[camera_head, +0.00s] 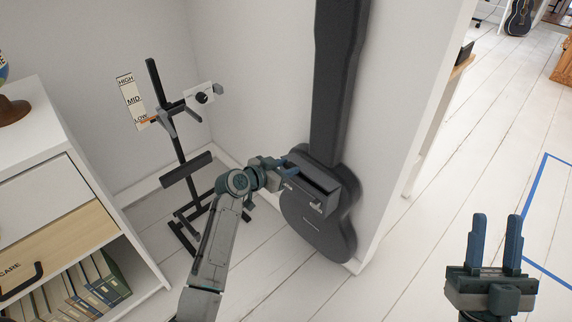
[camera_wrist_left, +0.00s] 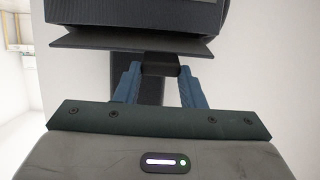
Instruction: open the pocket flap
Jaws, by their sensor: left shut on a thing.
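A dark guitar case (camera_head: 318,232) stands upright against the wall, with a boxy pocket (camera_head: 315,183) on its lower front. In the left wrist view, the pocket's flap (camera_wrist_left: 130,42) is a thin dark panel beneath the pocket body (camera_wrist_left: 140,15). A small dark tab (camera_wrist_left: 160,63) on the flap's edge sits between my left fingers. My left gripper (camera_head: 282,165) is at the pocket's left side, its blue fingers (camera_wrist_left: 127,82) shut on the tab. How far the flap stands open is hard to tell. My right gripper (camera_head: 497,222) is open and empty, away from the case.
A black stand (camera_head: 178,150) with a LOW/MID/HIGH card (camera_head: 131,100) and a knob panel (camera_head: 202,97) stands left of the case. A white shelf unit (camera_head: 60,135) with books is at far left. The white plank floor (camera_head: 400,270) right of the case is clear.

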